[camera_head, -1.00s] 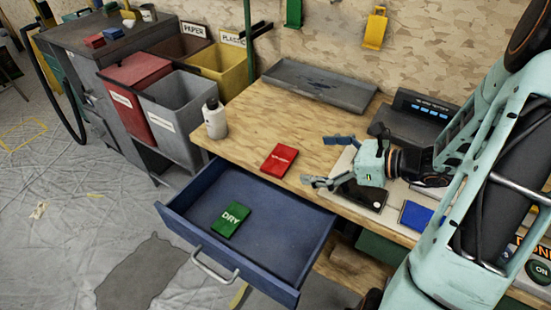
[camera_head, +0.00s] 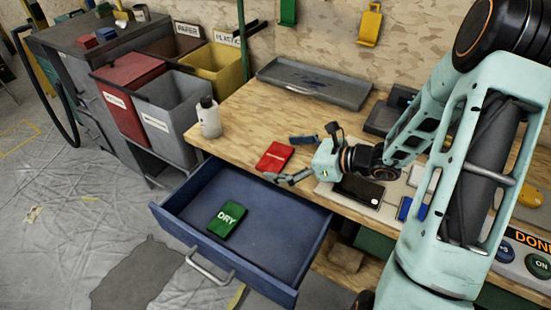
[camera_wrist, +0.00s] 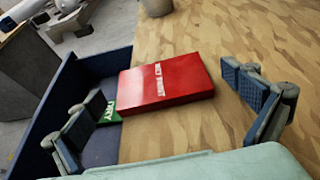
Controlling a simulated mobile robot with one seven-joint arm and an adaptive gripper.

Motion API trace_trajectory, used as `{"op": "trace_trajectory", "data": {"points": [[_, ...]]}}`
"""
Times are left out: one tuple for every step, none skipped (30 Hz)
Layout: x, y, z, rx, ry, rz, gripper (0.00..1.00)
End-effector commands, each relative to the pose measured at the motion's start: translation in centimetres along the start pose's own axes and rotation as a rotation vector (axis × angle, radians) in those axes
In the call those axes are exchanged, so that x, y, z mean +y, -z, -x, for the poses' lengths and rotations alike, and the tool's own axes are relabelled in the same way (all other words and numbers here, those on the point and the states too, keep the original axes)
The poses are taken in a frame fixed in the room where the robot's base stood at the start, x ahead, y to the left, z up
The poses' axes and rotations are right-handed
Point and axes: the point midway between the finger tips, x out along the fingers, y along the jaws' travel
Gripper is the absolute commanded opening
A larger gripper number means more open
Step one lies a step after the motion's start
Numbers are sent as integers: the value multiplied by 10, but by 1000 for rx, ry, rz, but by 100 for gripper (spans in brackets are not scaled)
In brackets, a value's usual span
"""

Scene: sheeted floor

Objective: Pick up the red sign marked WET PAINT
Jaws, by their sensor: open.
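The red sign (camera_head: 275,157) lies flat on the wooden bench top, close to its front edge above the open drawer. In the wrist view the red sign (camera_wrist: 165,82) shows white lettering and lies ahead of and between the fingers. My gripper (camera_head: 288,158) is open and empty, just right of the sign. In the wrist view my gripper (camera_wrist: 170,112) has one finger over the drawer side and one over the bench.
The blue drawer (camera_head: 172,207) is pulled out, with a green DRY sign (camera_head: 227,219) inside. A white bottle (camera_head: 209,117) stands left on the bench. A grey tray (camera_head: 313,83) lies at the back. A black device (camera_head: 360,190) lies under my wrist.

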Motion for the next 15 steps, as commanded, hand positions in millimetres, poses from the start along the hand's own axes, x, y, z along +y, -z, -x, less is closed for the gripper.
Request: {"op": "trace_trajectory", "data": {"points": [[0, 0, 0, 0, 0, 0, 97], [0, 0, 0, 0, 0, 0, 93], [0, 0, 0, 0, 0, 0, 89], [0, 0, 0, 0, 0, 0, 86], [0, 0, 0, 0, 0, 0, 82], [0, 0, 0, 0, 0, 0, 78], [0, 0, 0, 0, 0, 0, 75], [0, 0, 0, 0, 0, 0, 71], [0, 0, 0, 0, 0, 0, 67], [0, 0, 0, 0, 0, 0, 64], [0, 0, 0, 0, 0, 0, 60], [0, 0, 0, 0, 0, 0, 59], [0, 0, 0, 0, 0, 0, 59], [0, 0, 0, 0, 0, 0, 59], [0, 0, 0, 0, 0, 0, 59]]}}
